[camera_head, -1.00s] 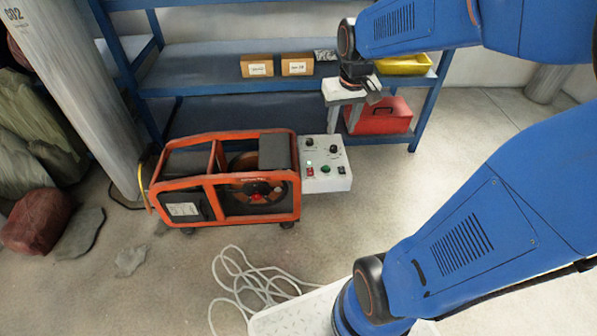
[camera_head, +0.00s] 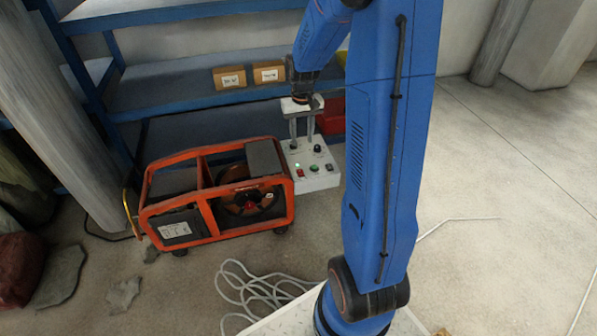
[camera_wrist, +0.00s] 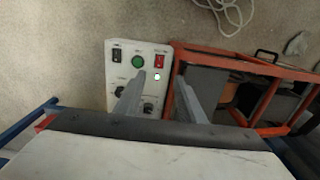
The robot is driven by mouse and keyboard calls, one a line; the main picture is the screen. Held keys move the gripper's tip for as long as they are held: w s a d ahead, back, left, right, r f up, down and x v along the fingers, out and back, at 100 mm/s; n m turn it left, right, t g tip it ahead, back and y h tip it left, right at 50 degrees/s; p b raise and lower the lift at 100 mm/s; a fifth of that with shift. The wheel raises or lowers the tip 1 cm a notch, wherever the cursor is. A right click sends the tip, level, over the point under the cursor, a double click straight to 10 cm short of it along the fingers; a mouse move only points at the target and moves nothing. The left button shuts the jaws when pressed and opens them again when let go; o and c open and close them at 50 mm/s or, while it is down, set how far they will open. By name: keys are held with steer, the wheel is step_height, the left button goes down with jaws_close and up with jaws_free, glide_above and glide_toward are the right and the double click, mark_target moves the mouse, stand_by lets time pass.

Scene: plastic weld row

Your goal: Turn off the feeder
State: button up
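The feeder (camera_head: 218,200) is an orange-framed machine with a reel inside, standing on the floor. A pale control box (camera_head: 318,182) is attached at its right side, also seen in the wrist view (camera_wrist: 150,97). The box has a red rocker switch (camera_wrist: 159,61), a green button (camera_wrist: 137,61), a black switch (camera_wrist: 117,56), dark knobs and a lit green lamp (camera_wrist: 157,77). My gripper (camera_head: 302,140) is over the back part of the box, fingers pointing down, apart and empty. In the wrist view its fingers hide part of the knob area; I cannot tell whether they touch the box.
A blue shelf rack (camera_head: 170,90) stands close behind, with small cardboard boxes (camera_head: 229,78) and a red case (camera_head: 333,112). A pale cable (camera_head: 243,290) lies coiled on the floor in front. Rocks lie at the left.

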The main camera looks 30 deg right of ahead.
mark_target(302, 175)
step_height(302, 175, down, 17)
steer(key=shift+r, duration=0.1)
stand_by(0.5)
steer(key=shift+c, duration=0.6)
